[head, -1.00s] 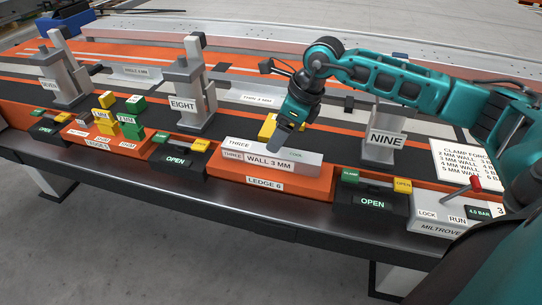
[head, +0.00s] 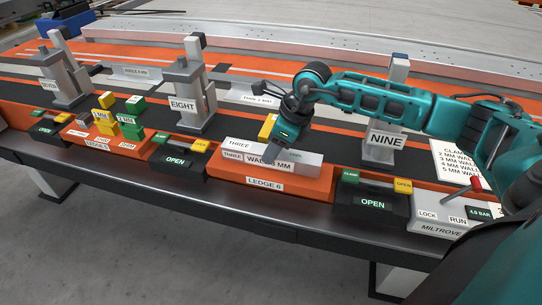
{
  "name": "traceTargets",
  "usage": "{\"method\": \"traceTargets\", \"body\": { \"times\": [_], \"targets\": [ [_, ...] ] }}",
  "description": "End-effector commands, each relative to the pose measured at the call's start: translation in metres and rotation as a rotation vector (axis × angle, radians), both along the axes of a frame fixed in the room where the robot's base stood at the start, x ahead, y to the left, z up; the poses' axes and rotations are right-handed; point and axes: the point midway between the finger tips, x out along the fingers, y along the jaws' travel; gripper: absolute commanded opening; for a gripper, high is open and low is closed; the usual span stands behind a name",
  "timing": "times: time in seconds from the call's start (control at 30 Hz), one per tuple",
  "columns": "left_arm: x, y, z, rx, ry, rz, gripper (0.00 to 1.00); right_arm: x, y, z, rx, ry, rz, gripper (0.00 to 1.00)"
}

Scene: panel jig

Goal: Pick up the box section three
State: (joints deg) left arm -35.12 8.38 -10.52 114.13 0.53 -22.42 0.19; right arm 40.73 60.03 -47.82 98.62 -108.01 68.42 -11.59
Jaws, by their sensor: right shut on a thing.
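The box section three (head: 302,159) is a grey bar marked "THREE" and "WALL 3 MM". It lies on the orange ledge 6 (head: 306,189) near the front of the bench. My right gripper (head: 273,156) reaches down onto the middle of the bar and is shut on it, with a finger across its front face covering part of the "WALL 3 MM" label. The bar looks to be still on the ledge. My left gripper is out of view.
A yellow block (head: 267,127) stands behind the bar. Clamp posts eight (head: 183,88) and nine (head: 383,142) stand to either side. Black clamp button boxes (head: 372,204) flank the ledge. A grey console (head: 440,220) with a red-knobbed lever is at right.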

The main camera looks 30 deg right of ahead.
Motion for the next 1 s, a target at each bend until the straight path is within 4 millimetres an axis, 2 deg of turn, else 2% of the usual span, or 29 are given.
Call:
{"method": "traceTargets", "body": {
  "times": [0.07,0.33,0.57,0.73,0.87,1.0],
  "targets": [
    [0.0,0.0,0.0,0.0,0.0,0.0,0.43,0.0,0.0,0.0,0.0,0.0,0.0,0.26],
    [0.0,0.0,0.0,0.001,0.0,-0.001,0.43,0.0,0.0,0.0,-0.001,-0.001,0.0,0.01],
    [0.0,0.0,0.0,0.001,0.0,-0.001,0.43,0.001,0.0,0.002,0.001,-0.003,-0.001,0.0],
    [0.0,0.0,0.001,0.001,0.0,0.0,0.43,0.001,0.0,0.01,0.001,-0.004,-0.001,0.0],
    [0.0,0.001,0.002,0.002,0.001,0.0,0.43,0.001,0.0,0.027,0.001,-0.006,0.0,0.0],
    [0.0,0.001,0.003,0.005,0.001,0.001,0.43,0.002,0.0,0.059,0.0,-0.009,0.0,0.0]
  ]
}}
